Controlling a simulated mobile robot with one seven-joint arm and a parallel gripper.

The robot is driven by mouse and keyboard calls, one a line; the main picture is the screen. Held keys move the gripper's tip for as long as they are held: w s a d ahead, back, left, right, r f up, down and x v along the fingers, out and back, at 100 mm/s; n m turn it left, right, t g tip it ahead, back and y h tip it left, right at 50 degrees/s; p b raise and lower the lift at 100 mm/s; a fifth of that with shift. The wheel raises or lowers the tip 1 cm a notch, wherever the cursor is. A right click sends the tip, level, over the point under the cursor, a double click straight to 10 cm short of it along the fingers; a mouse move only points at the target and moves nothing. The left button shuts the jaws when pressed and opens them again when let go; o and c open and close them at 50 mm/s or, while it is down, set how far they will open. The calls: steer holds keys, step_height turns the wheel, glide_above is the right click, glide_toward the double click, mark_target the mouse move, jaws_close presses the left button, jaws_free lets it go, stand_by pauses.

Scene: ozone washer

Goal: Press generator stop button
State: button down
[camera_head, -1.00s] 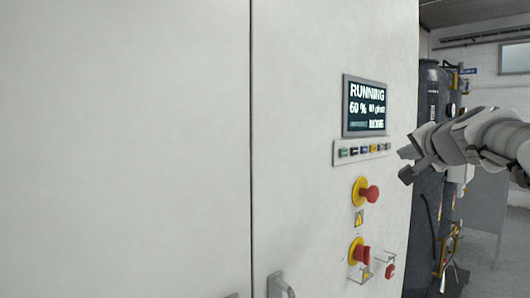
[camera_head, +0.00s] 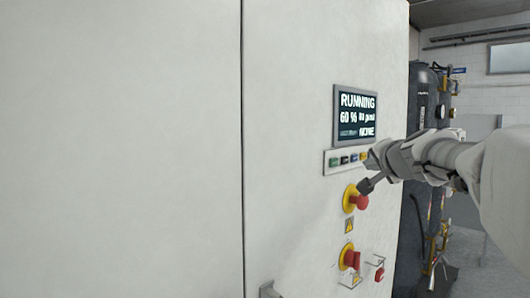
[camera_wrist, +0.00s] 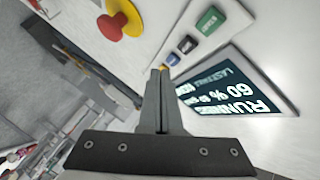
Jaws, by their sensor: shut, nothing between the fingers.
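A row of small coloured buttons (camera_head: 345,160) sits on a pale strip under the display on the white cabinet. Green, dark and blue ones show, with a yellow one by my fingers. The display (camera_head: 356,116) reads RUNNING and 60 %. In the wrist view the green button (camera_wrist: 209,20), a dark button (camera_wrist: 187,44) and a blue button (camera_wrist: 172,59) line up toward my fingertips. My gripper (camera_head: 366,174) is shut and empty, in front of the strip's right end, hiding the buttons there. Its fingertips (camera_wrist: 160,72) overlap the yellow button; contact cannot be told.
A red mushroom button (camera_head: 360,202) on a yellow base sticks out just below my gripper. Another red knob (camera_head: 352,260) is lower down, with a small red part (camera_head: 379,275) beside it. A dark tank (camera_head: 424,100) stands behind at right.

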mark_target(348, 163)
steer(key=shift+w+a+p, duration=0.4)
steer(key=shift+w+a, duration=0.6)
steer(key=shift+w, duration=0.25)
stand_by(1.2)
steer(key=shift+w+a, duration=0.25)
steer(key=shift+w, duration=0.05)
steer(key=shift+w+a+p, duration=0.25)
steer(key=shift+w+p, duration=0.05)
steer(key=shift+p, duration=0.05)
stand_by(0.7)
steer(key=shift+s+d+b, duration=0.5)
steer(key=shift+s+b, duration=0.1)
steer(key=shift+s, duration=0.05)
steer(key=shift+s+d+b, duration=0.8)
steer(key=shift+s+b, duration=0.05)
steer(key=shift+s, duration=0.15)
steer(key=shift+s+d+b, duration=0.75)
steer(key=shift+s+b, duration=0.05)
steer(key=shift+s, duration=0.15)
